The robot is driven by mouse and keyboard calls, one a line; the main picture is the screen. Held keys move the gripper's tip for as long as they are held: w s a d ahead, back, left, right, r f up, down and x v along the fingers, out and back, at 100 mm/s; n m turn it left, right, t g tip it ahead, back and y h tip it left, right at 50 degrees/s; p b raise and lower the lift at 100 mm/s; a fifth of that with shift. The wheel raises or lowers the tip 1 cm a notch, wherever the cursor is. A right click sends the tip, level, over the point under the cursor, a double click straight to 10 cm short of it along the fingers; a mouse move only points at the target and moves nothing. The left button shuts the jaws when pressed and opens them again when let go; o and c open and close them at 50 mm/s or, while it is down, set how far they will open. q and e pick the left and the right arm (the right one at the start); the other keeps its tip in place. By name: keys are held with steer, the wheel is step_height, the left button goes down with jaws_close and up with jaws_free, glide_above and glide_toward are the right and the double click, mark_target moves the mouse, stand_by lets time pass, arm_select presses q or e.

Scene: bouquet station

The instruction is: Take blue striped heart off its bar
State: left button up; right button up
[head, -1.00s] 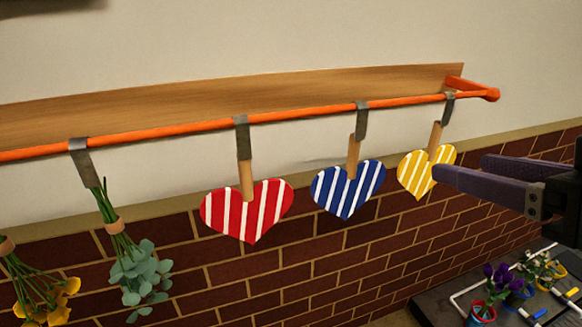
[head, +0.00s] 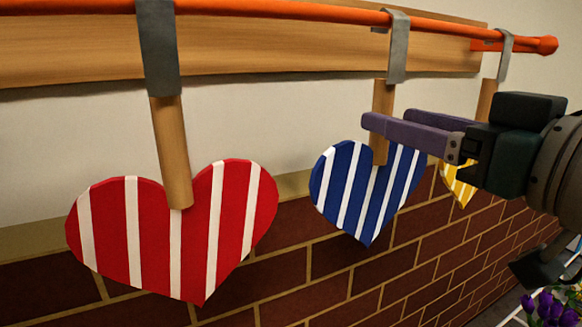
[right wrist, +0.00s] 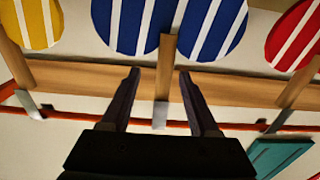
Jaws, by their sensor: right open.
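The blue striped heart (head: 345,195) hangs on its wooden stick (head: 382,99) from a grey clip (head: 398,47) on the orange bar (head: 290,12). My right gripper (head: 366,128) is open, with its purple fingers reaching in from the right at the stick, just above the heart. In the right wrist view the open fingers (right wrist: 161,75) lie either side of the blue heart's stick (right wrist: 165,66), with the blue heart (right wrist: 210,25) beyond the tips. No contact with the stick shows. My left gripper is not in view.
A red striped heart (head: 175,235) hangs to the left, and a yellow striped heart (head: 460,184) to the right is partly hidden by my right gripper. A wooden board (head: 90,50) runs along the wall behind the bar. Purple flowers (head: 550,305) stand at the lower right.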

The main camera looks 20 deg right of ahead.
steer(key=w+a, duration=0.1)
steer(key=w, duration=0.5)
steer(key=shift+a+f+b, duration=0.2)
steer(key=shift+a+b, duration=0.05)
steer(key=shift+b, duration=0.1)
steer(key=shift+c, duration=0.2)
jaws_close()
stand_by(0.9)
